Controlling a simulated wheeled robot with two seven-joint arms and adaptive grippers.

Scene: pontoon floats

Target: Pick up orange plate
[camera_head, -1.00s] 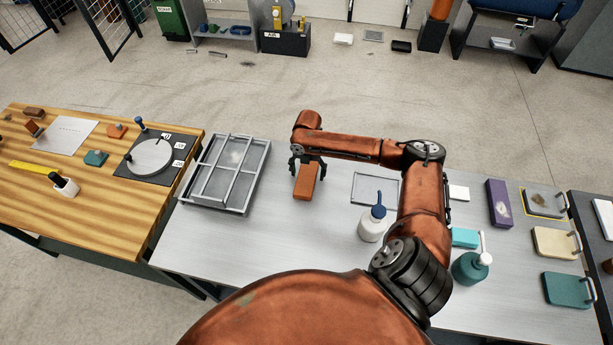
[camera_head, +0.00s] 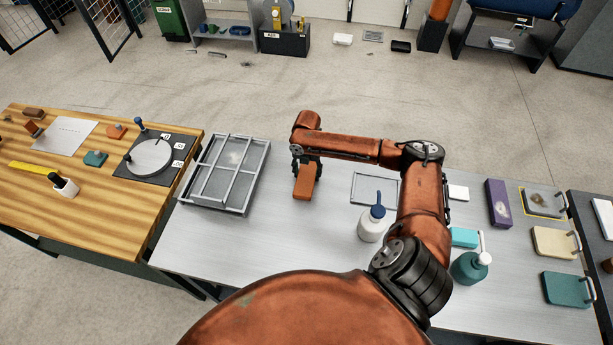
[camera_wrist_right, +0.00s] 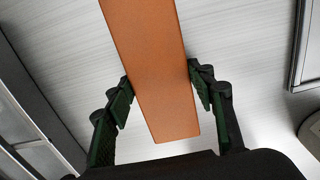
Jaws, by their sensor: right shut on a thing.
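The orange plate (camera_head: 304,187) is a flat oblong piece over the grey metal table, just right of the grey framed tray. My right gripper (camera_head: 305,165) is above its far end, pointing down. In the right wrist view the orange plate (camera_wrist_right: 150,60) runs from the top edge down between the two green-padded fingers of my right gripper (camera_wrist_right: 158,95), which are shut on its sides. I cannot tell whether the plate touches the table. My left gripper is not in view.
The grey framed tray (camera_head: 213,206) stands close on the left. A flat grey frame (camera_head: 353,188) and a white bottle with a blue top (camera_head: 371,228) are on the right. A teal pump bottle (camera_head: 468,268) stands farther right. The table in front of the plate is clear.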

